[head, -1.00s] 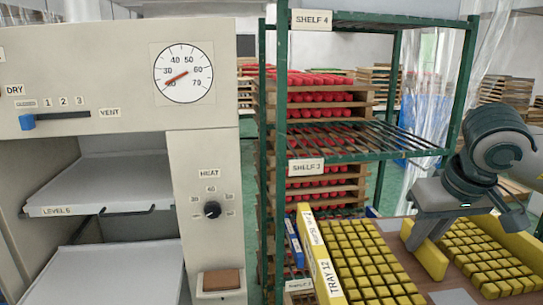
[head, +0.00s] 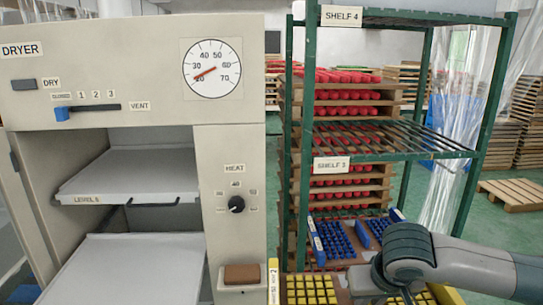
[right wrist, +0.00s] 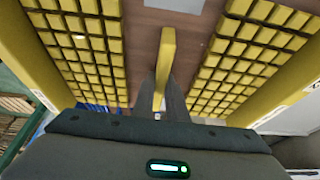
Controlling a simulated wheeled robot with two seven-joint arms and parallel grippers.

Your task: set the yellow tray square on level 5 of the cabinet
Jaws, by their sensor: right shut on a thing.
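The yellow tray (head: 273,284) shows at the bottom edge of the head view, cut off by the frame, with rows of yellow blocks on a brown base. My right gripper (right wrist: 163,88) is shut on the yellow handle bar (right wrist: 168,48) at the tray's middle, with block rows on both sides in the right wrist view. In the head view my right arm comes in from the right over the tray. The cabinet is the beige dryer (head: 160,95) at left. Its upper visible shelf, labelled LEVEL 5 (head: 130,185), looks empty. My left gripper is out of view.
A lower dryer shelf (head: 140,262) below level 5 is also bare. The dryer's control panel (head: 235,165) stands right of the opening. A green rack (head: 300,130) stands beside the dryer, with blue trays (head: 335,238) low in it. Pallets (head: 510,193) lie on the floor behind.

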